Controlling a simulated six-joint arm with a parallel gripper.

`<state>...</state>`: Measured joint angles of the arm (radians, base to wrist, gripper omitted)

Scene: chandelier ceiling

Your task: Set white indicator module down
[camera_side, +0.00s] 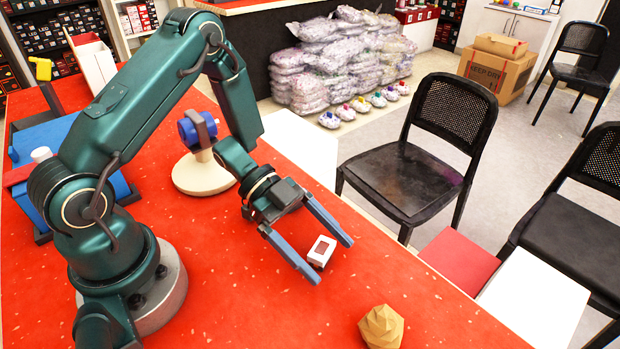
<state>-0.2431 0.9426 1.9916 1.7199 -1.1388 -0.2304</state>
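The white indicator module (321,251) is a small white block with a dark reddish window on its face. It sits on or just above the red table, between the ends of my gripper's fingers; I cannot tell whether its underside touches the table. My gripper (332,262) has two long blue-grey fingers spread wide apart. The module looks slightly tilted in the picture.
A tan faceted object (381,327) stands on the red table (270,315) in front and to the right. A blue device on a cream round base (203,175) stands behind my gripper. A blue box (60,140) is at left. Black chairs (408,180) stand beyond the table edge.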

